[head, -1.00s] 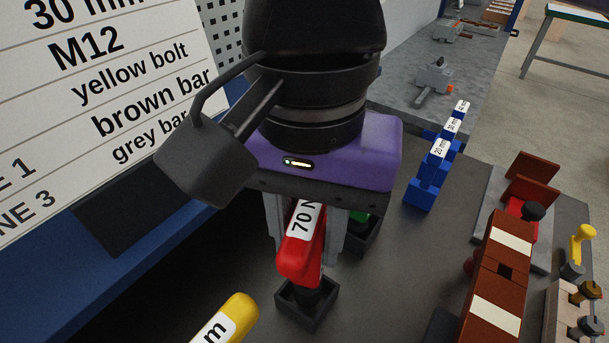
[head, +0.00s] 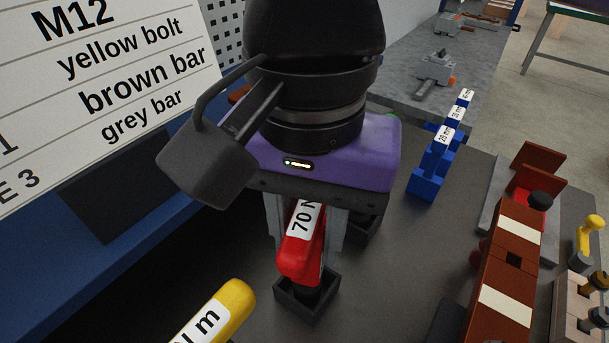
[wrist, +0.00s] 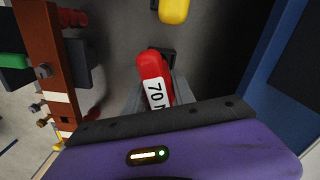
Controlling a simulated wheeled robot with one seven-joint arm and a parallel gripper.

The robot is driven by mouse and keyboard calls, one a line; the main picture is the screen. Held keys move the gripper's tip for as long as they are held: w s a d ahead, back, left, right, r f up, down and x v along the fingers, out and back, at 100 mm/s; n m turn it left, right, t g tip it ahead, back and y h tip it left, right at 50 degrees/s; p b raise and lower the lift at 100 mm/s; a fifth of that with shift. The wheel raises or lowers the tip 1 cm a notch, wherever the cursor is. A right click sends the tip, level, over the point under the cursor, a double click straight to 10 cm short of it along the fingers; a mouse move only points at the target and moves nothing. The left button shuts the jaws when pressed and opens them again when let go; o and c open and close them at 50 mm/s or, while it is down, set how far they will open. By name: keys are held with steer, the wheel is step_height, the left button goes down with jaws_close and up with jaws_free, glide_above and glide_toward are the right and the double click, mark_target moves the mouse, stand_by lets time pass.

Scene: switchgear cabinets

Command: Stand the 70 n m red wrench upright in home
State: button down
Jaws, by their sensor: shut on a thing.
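The red wrench (head: 298,258) with a white "70 N" label stands roughly upright in the head view. Its lower end is in or just over a small black square holder (head: 307,299); I cannot tell whether it touches the bottom. My gripper (head: 306,225) is shut on the red wrench from above, with a grey finger on each side. In the wrist view the red wrench (wrist: 152,75) lies between the grey fingers, and part of a black holder shows behind it. Which holder is called home is not marked in view.
A yellow-handled wrench (head: 220,314) stands close at the front left. Another black holder is partly hidden behind my gripper. Blue labelled blocks (head: 432,165) stand right of it. A brown bar with white bands (head: 509,262) is at the right. A white sign (head: 100,85) is at the left.

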mark_target(309, 205)
steer(key=shift+f, duration=0.3)
stand_by(0.4)
steer(key=c, duration=1)
jaws_free()
steer(key=shift+o, duration=0.2)
steer(key=shift+r, duration=0.1)
step_height(309, 205, up, 8)
steer(key=shift+f+p, duration=0.15)
steer(key=shift+p, duration=0.2)
